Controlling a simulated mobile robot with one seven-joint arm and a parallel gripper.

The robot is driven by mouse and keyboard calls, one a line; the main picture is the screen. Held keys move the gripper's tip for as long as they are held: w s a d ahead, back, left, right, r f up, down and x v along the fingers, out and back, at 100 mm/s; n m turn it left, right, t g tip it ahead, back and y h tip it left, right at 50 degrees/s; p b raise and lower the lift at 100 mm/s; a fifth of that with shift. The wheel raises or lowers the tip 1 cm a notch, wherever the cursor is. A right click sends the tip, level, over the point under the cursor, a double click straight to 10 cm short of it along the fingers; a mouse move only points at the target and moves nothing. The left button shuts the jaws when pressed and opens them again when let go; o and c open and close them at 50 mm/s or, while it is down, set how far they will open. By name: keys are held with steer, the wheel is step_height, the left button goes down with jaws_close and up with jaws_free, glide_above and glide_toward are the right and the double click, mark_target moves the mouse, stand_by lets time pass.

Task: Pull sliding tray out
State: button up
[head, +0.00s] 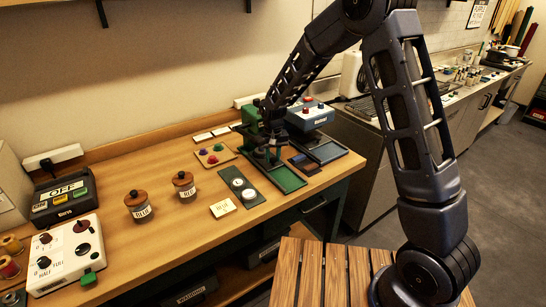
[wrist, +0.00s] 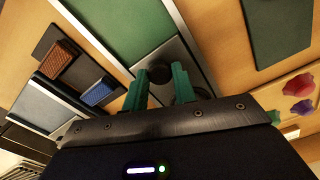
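The sliding tray is a green panel with a dark frame (head: 287,180) on the right of the table in the head view. In the wrist view its green surface (wrist: 122,28) runs up from a grey metal end plate (wrist: 183,62). A round dark knob (wrist: 159,72) stands on that plate. My gripper (head: 268,158) points down at the tray's far end. In the wrist view my gripper (wrist: 160,80) has its two teal fingers apart, one on each side of the knob. I cannot tell whether they press on it.
Two lidded jars (head: 184,185) stand farther left.

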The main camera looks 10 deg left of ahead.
jaws_close()
steer(key=s+d, duration=0.9)
steer(key=d, duration=0.1)
steer(key=shift+s, duration=0.4)
steer(key=o, duration=0.8)
jaws_free()
steer(key=shift+c, duration=0.2)
step_height(320, 180, up, 11)
